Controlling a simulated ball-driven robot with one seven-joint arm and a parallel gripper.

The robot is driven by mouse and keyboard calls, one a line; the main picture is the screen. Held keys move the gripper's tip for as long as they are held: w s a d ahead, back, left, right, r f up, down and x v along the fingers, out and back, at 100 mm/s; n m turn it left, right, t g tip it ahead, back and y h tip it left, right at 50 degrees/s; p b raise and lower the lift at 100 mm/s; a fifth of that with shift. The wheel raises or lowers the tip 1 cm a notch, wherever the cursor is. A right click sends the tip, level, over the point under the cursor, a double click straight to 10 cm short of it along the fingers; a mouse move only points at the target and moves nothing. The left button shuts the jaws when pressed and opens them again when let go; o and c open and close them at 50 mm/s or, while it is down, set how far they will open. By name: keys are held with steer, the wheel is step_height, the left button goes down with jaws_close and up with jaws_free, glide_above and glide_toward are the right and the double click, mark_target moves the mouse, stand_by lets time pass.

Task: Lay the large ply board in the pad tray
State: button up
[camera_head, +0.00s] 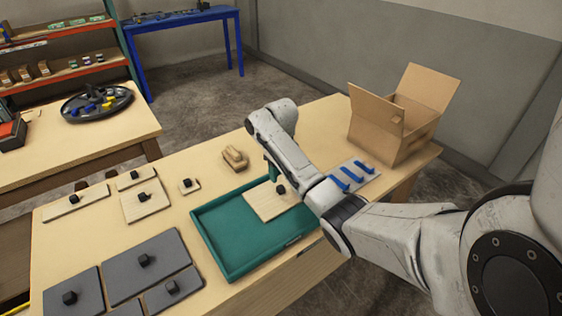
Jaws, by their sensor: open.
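The large ply board (262,204), pale wood with a black knob (280,189), lies in the back right part of the teal pad tray (238,262). It looks flat, but my arm hides its right side, so I cannot tell how it meets the tray wall there. My gripper (272,174) points down just above and beside the knob, small in view and partly hidden by my wrist. It is open, and I see nothing held in it.
Smaller ply boards (145,200) with black knobs lie left of the tray. Grey boards (146,267) lie at the front left. A wooden block (235,158) sits behind the tray. A grey plate with blue bars (353,176) and an open carton (393,124) stand right.

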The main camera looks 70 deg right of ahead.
mark_target(281, 187)
steer(key=shift+r, duration=2.7)
